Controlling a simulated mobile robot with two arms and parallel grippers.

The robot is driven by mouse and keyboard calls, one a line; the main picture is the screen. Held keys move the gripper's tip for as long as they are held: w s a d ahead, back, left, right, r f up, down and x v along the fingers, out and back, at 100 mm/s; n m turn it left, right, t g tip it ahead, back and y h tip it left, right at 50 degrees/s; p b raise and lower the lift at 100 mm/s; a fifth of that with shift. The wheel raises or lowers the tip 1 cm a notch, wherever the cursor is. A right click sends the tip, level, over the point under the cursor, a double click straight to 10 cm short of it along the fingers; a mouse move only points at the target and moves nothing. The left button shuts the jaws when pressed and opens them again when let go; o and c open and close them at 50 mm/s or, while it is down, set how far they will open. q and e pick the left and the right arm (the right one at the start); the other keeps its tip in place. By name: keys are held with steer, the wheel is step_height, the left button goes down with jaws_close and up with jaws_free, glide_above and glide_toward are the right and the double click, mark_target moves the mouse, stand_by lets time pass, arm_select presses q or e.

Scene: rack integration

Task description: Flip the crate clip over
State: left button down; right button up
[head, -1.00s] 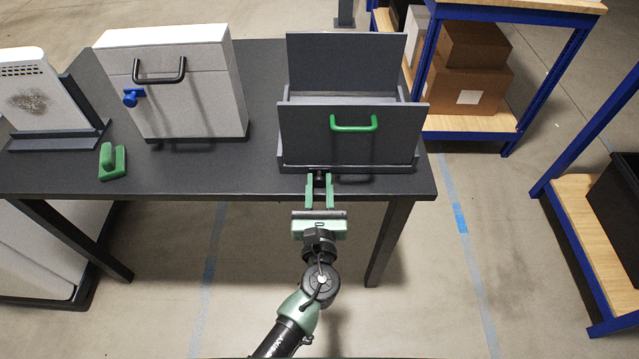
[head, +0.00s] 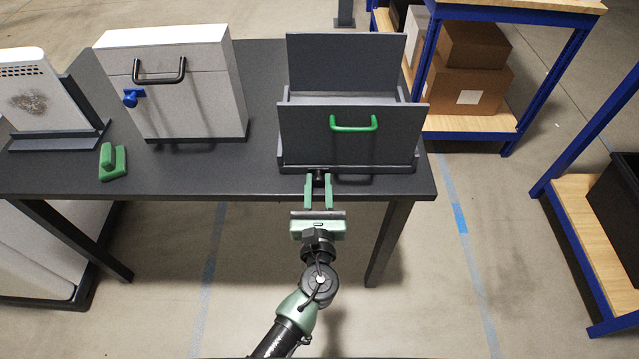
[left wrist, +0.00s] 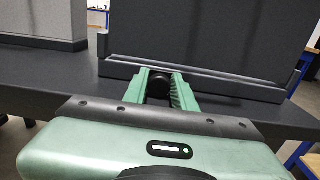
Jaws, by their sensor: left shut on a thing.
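A dark grey crate (head: 300,135) with a raised back panel and a green front handle (head: 353,124) stands at the table's right end. A small black piece (head: 319,175), which looks like the crate clip, is at the lower front edge of the crate. My left gripper (head: 319,182) reaches in from the front and is shut on this piece. In the left wrist view, the dark rounded end of the clip (left wrist: 159,82) shows between the two green fingers. The fingers hide its sides, so I cannot tell which way up it is. My right gripper is not in view.
The dark table (head: 210,178) also holds a white box (head: 195,95) with a black handle and blue valve, a green block (head: 113,163), and a white panel (head: 35,92) in a dark stand. Blue-framed shelving (head: 468,122) with cardboard boxes stands at the right.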

arm_select(q)
steer(key=a+p, duration=0.1)
steer(key=a, duration=0.2)
steer(key=shift+a, duration=0.4)
steer(key=shift+f, duration=0.1)
steer(key=c, duration=1.2)
jaws_free()
steer(key=shift+a, duration=0.1)
steer(key=shift+s, duration=0.1)
steer(key=shift+s, duration=0.35)
steer(key=s+b, duration=0.1)
steer(key=s, duration=0.6)
